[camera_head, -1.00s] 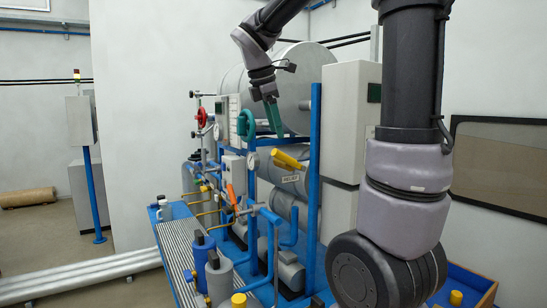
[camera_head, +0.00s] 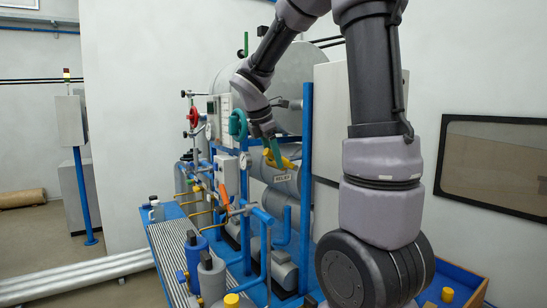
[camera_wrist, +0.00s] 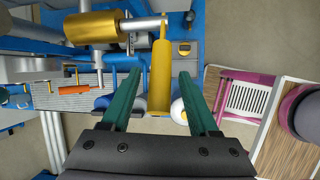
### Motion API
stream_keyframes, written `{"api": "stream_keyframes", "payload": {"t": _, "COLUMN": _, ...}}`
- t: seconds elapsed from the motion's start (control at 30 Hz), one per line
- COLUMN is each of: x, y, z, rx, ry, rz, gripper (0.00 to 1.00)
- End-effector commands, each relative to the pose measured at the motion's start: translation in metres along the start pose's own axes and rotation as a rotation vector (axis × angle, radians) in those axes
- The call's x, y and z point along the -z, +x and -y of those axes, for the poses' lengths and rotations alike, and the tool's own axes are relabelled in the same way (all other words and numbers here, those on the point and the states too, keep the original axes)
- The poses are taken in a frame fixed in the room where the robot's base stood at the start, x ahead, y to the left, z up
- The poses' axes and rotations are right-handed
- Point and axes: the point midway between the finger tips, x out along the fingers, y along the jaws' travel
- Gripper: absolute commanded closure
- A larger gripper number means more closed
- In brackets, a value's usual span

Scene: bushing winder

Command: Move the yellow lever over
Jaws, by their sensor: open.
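The yellow lever (camera_head: 290,164) is on the front of the blue-framed machine, just above a small "RELIEF" label (camera_head: 283,177). In the wrist view the lever (camera_wrist: 160,85) is a long yellow bar running down from a metal stem beside a fat yellow cylinder (camera_wrist: 92,27). My gripper (camera_head: 272,152) is at the lever in the head view, its green fingers partly covering it. In the wrist view my gripper (camera_wrist: 160,73) is open, with one finger on each side of the lever and gaps to both.
A teal handwheel (camera_head: 238,124) and a red handwheel (camera_head: 194,118) stand left of my gripper. An orange handle (camera_head: 222,170) is lower left. A blue upright post (camera_head: 306,180) stands just right of the lever. Pipes and gauges crowd the machine's left side.

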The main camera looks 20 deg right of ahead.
Motion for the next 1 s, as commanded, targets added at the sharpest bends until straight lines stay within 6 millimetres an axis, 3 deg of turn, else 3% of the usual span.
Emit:
{"api": "stream_keyframes", "payload": {"t": 0.2, "x": -0.0001, "y": 0.0004, "z": -0.0001, "rx": 0.0, "ry": 0.001, "rz": 0.0, "gripper": 0.39}}
{"api": "stream_keyframes", "payload": {"t": 0.23, "x": -0.0001, "y": 0.0004, "z": -0.0001, "rx": 0.0, "ry": 0.001, "rz": 0.0, "gripper": 0.47}}
{"api": "stream_keyframes", "payload": {"t": 0.37, "x": -0.0001, "y": 0.0002, "z": -0.0001, "rx": 0.0, "ry": 0.001, "rz": 0.0, "gripper": 0.97}}
{"api": "stream_keyframes", "payload": {"t": 0.4, "x": -0.0001, "y": 0.0002, "z": -0.0001, "rx": 0.0, "ry": 0.001, "rz": 0.0, "gripper": 1.0}}
{"api": "stream_keyframes", "payload": {"t": 1.0, "x": -0.0001, "y": -0.0001, "z": -0.0003, "rx": -0.001, "ry": 0.001, "rz": 0.0, "gripper": 1.0}}
